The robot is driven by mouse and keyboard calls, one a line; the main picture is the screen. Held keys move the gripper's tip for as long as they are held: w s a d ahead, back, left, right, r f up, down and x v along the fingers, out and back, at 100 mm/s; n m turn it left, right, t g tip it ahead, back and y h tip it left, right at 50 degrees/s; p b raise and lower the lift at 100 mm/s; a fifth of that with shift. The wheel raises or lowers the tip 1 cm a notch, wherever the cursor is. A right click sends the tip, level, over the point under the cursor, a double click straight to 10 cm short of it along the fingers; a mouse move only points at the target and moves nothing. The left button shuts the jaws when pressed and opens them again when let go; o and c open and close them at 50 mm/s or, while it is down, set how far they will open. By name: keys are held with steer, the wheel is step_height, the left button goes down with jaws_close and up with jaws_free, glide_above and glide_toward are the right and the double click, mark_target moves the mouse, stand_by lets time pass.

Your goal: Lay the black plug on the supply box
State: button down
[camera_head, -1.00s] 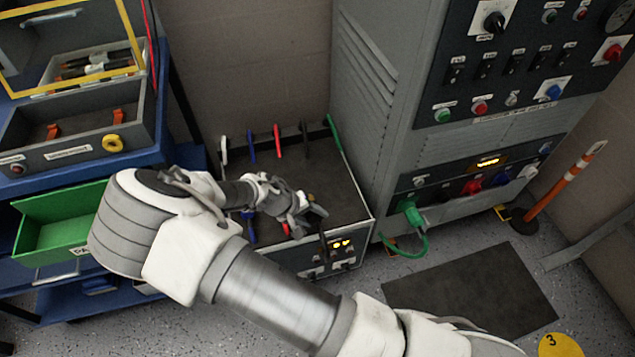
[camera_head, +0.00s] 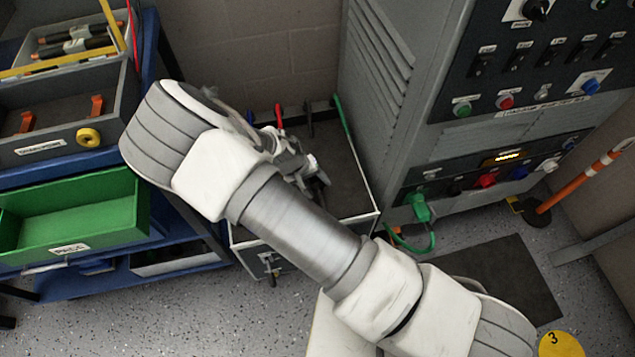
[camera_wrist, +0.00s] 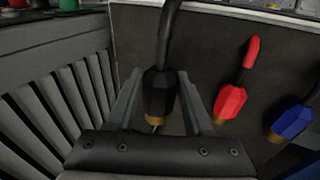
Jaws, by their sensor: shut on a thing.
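My gripper (camera_wrist: 158,92) is shut on the black plug (camera_wrist: 160,90) in the wrist view, one finger on each side of it. The plug has a brass-coloured end, and its black cable runs up out of the picture. The dark top of the supply box (camera_wrist: 205,50) lies behind the plug; I cannot tell whether they touch. In the head view, my gripper (camera_head: 316,180) is over the supply box (camera_head: 352,197), whose left part my arm hides. The plug is not clear there.
A green drawer (camera_head: 75,215) is open at left.

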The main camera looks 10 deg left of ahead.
steer(key=w+f+b, duration=0.1)
steer(key=f, duration=0.1)
steer(key=w+a+f+b, duration=0.1)
steer(key=f+b, duration=0.1)
steer(key=w+f+b, duration=0.1)
steer(key=f+b, duration=0.1)
steer(key=shift+w+a, duration=0.3)
steer(key=shift+w, duration=0.05)
steer(key=shift+f+b, duration=0.75)
steer(key=shift+f, duration=0.25)
steer(key=shift+s+f, duration=0.1)
steer(key=shift+c, duration=1)
jaws_free()
steer(key=shift+f, duration=0.1)
steer(key=shift+s+a, duration=0.1)
steer(key=p+v, duration=0.6)
steer(key=v, duration=1.2)
steer(key=shift+w+d, duration=0.2)
steer(key=shift+w, duration=0.05)
